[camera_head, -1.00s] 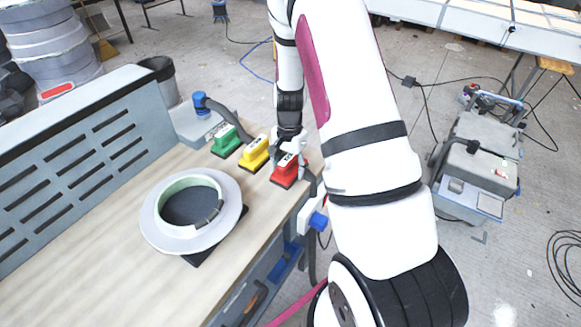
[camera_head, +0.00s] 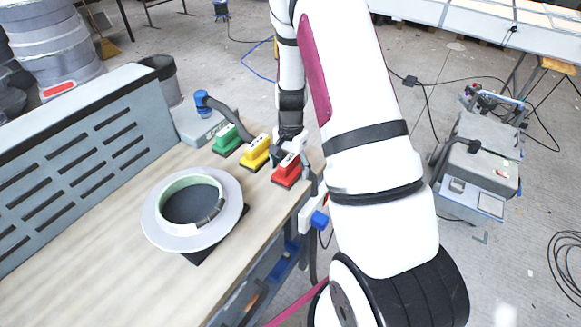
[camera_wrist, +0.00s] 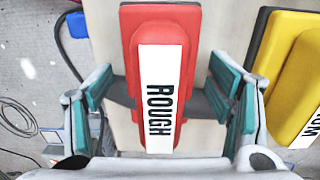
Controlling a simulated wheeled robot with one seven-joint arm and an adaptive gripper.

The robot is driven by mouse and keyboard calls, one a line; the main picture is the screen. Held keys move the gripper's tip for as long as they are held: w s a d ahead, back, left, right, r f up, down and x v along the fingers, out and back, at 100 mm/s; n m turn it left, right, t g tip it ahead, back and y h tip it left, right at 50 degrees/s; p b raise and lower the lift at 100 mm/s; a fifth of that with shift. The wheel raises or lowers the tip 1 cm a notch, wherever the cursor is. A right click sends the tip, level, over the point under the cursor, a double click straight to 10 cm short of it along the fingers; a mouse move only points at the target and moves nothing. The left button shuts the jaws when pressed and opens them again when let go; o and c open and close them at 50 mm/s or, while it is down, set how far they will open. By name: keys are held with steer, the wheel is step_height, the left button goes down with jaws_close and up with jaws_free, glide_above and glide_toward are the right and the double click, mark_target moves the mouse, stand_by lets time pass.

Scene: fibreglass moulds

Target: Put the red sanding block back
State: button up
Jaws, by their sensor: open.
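The red sanding block (camera_head: 287,172) stands on the workbench near its right edge, at the end of a row with the yellow block (camera_head: 256,153) and the green block (camera_head: 227,140). In the wrist view the red block (camera_wrist: 161,75) bears a white label reading ROUGH. My gripper (camera_wrist: 163,100) is open, with one finger on either side of the red block and visible gaps between the pads and the block. In the head view my gripper (camera_head: 290,148) is just behind the block and partly hidden by my arm.
A round mould ring (camera_head: 158,222) lies on the bench to the left. A slotted grey panel (camera_head: 90,150) stands along the back. A blue-capped sander with a hose (camera_head: 202,105) is behind the green block. The yellow block (camera_wrist: 297,80) is close to the gripper's right finger.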

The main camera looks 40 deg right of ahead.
mark_target(290, 157)
step_height(290, 157, up, 12)
steer(key=shift+w+f+b, duration=0.1)
steer(key=shift+f+b, duration=0.05)
steer(key=shift+b, duration=0.35)
steer(key=s+a+r+n+t, duration=0.2)
steer(key=s+a+r+n, duration=0.1)
steer(key=a+r, duration=0.4)
steer(key=s+a+r+n+t, duration=0.1)
steer(key=s+a+r+n, duration=0.25)
steer(key=r, duration=0.65)
steer(key=s+a+r+n+t, duration=0.1)
steer(key=s+a+r+n, duration=0.2)
steer(key=s, duration=0.3)
steer(key=s+a+r+n+t, duration=0.1)
steer(key=s+a+r+n, duration=0.2)
steer(key=s, duration=0.4)
steer(key=shift+a+n+t, duration=0.4)
steer(key=shift+a+n, duration=0.35)
steer(key=shift+a, duration=0.05)
steer(key=shift+d, duration=0.1)
